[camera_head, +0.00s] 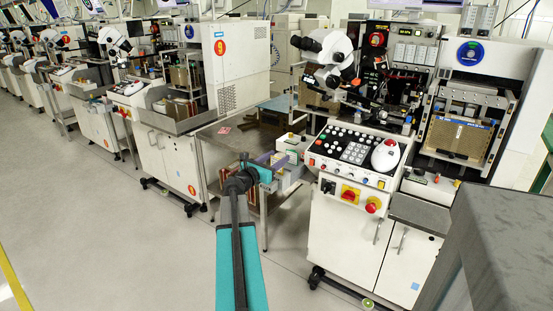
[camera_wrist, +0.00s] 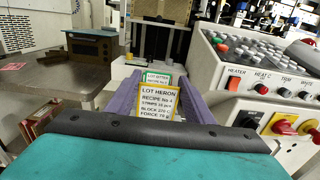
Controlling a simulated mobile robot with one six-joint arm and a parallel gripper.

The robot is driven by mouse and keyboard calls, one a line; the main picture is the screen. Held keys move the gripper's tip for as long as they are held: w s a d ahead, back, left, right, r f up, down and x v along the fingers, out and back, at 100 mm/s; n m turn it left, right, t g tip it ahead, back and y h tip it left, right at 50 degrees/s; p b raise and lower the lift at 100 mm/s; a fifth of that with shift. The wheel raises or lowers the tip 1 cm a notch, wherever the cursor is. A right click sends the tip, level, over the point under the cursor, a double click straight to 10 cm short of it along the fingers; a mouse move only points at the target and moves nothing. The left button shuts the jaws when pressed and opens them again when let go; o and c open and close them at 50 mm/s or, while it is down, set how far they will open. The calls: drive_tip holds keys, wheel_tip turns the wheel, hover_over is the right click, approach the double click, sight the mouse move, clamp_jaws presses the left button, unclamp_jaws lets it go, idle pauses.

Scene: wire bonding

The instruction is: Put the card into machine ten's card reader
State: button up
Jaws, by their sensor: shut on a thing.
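My gripper (camera_head: 272,163) has purple fingers, shut on a yellow-bordered card (camera_wrist: 158,105). In the wrist view the card stands upright between the fingers (camera_wrist: 158,82) and reads LOT HERON. Just beyond it, a second, green-bordered card (camera_wrist: 157,77) reads LOT OTTER. It stands at a small white box (camera_wrist: 121,72), which looks like the card reader; its slot is hidden by the cards and fingers. In the head view this white box (camera_head: 291,146) is at the left side of the near white machine (camera_head: 345,225). No number shows on that machine. Whether the held card touches the box I cannot tell.
The machine's button panel (camera_wrist: 262,62) rises close to the right of my gripper. A grey metal table (camera_wrist: 55,85) with a dark boxy device (camera_wrist: 88,45) lies to the left. Machine nine (camera_head: 240,65) stands further left. Open floor (camera_head: 110,230) lies at the left front.

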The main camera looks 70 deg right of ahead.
drive_tip(key=shift+f+b, duration=0.9)
drive_tip(key=shift+f, duration=0.7)
idle(0.3)
drive_tip(key=o, duration=1.1)
drive_tip(key=shift+a, duration=0.1)
drive_tip(key=v, duration=1.3)
drive_tip(key=shift+a+p, duration=0.3)
drive_tip(key=shift+w, duration=0.2)
